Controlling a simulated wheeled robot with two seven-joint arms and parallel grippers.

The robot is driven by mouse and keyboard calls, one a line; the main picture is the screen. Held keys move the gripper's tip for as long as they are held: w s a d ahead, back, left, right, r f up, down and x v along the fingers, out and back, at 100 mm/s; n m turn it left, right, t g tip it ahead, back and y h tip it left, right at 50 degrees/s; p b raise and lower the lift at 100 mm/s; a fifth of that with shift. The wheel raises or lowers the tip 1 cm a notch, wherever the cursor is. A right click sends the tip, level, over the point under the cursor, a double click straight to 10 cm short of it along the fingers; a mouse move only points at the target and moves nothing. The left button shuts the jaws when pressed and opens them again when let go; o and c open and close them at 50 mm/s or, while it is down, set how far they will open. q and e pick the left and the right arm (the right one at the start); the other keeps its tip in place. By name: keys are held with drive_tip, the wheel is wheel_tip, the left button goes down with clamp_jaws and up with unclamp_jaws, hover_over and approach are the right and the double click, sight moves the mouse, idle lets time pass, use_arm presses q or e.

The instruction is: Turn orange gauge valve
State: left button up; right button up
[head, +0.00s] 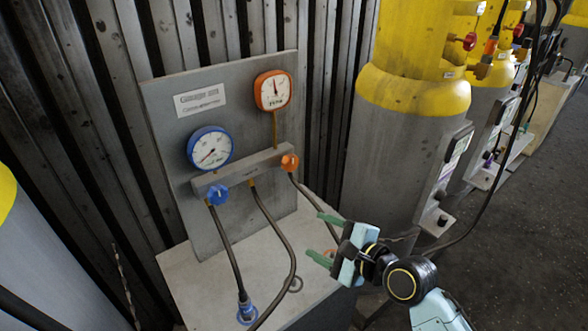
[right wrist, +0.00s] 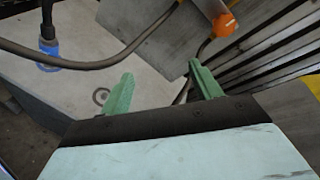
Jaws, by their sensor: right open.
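The orange gauge (head: 273,91) is at the upper right of a grey panel (head: 160,130), its needle pointing up. The orange valve knob (head: 290,162) sits below it at the right end of a grey manifold bar (head: 240,168). The knob also shows at the top of the right wrist view (right wrist: 224,24). My right gripper (head: 321,238) is open and empty, below and right of the knob, apart from it. Its green fingers (right wrist: 163,88) show spread in the right wrist view. My left gripper is not in view.
A blue gauge (head: 210,147) and blue valve knob (head: 218,194) are on the panel's left side. Dark hoses (head: 284,240) hang from the bar, one to a blue fitting (head: 247,313) on the pale base (head: 190,270). Grey-and-yellow cylinders (head: 400,150) stand at the right.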

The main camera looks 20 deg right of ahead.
sight(293, 165)
drive_tip(key=w+d+r+m+t, duration=0.4)
drive_tip(key=w+r+m, duration=0.2)
drive_tip(key=m, duration=0.4)
drive_tip(key=x, duration=0.8)
drive_tip(key=b+x, duration=0.1)
drive_tip(key=x, duration=0.3)
drive_tip(key=shift+w+a+f, duration=0.15)
drive_tip(key=shift+w+f, duration=0.15)
drive_tip(key=shift+w, duration=0.1)
drive_tip(key=c, duration=1)
drive_tip(key=shift+o, duration=0.2)
